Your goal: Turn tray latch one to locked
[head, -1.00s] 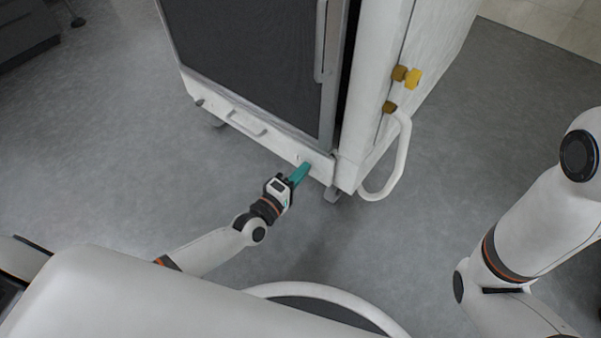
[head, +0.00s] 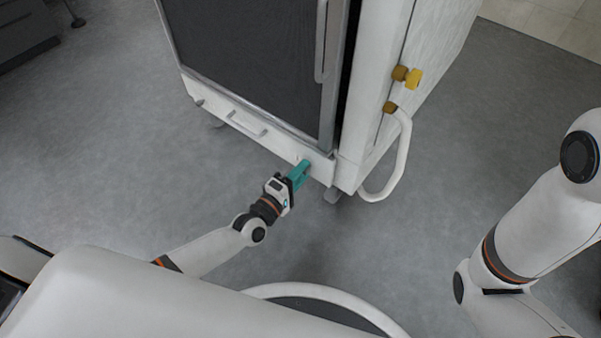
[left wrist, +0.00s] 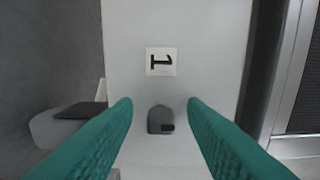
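Tray latch one (left wrist: 161,119) is a small dark grey knob in the left wrist view, just below a white label (left wrist: 161,61) marked 1 on the pale tray front. It lies between the two teal fingers of my left gripper (left wrist: 160,103), which are open with a gap on either side of it. In the head view my left gripper (head: 302,172) is at the lower right corner of the washer (head: 318,166), and the latch is hidden there. My right gripper is out of view; only part of my right arm shows.
The washer has a dark front door (head: 255,60), a tray handle (head: 245,125) on the low front panel, yellow knobs (head: 412,78) and a white side handle (head: 398,160) on its right side. A caster (head: 333,195) stands below the corner.

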